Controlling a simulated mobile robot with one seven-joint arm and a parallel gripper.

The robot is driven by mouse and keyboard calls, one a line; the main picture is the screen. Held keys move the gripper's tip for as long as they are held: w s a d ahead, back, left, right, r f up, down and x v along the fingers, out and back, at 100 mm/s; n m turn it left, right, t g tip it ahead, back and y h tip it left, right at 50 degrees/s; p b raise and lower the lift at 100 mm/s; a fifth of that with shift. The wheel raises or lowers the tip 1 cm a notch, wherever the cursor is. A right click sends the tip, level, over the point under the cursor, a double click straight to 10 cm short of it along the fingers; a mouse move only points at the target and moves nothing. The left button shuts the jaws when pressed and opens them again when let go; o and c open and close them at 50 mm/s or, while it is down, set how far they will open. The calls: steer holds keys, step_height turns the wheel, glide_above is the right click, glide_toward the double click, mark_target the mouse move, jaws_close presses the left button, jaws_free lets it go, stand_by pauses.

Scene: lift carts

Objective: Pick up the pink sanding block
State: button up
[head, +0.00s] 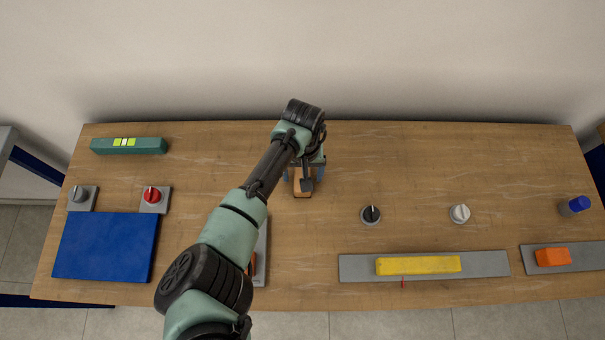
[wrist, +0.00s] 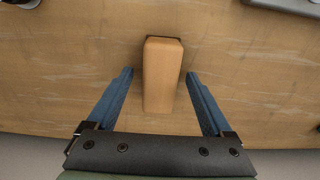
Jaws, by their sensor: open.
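No plainly pink block shows. A tan-orange block (wrist: 162,75) with rounded edges lies on the wooden table, and its end also shows below my gripper in the head view (head: 302,189). My gripper (wrist: 159,74) is open, with one blue finger on each side of the block. A gap shows between each finger and the block, so neither appears to touch it. In the head view, my gripper (head: 304,178) is over the back middle of the table, and my wrist hides part of the block.
A yellow block (head: 418,265) and an orange block (head: 553,257) rest on grey strips at front right. Two knobs (head: 371,216) (head: 460,214) and a blue-capped cylinder (head: 574,206) stand right. A teal level (head: 128,146), switches (head: 154,200) and blue panel (head: 105,247) are left. Back right is clear.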

steer(key=shift+c, duration=0.3)
jaws_close()
stand_by(0.3)
step_height(320, 180, up, 10)
stand_by(0.5)
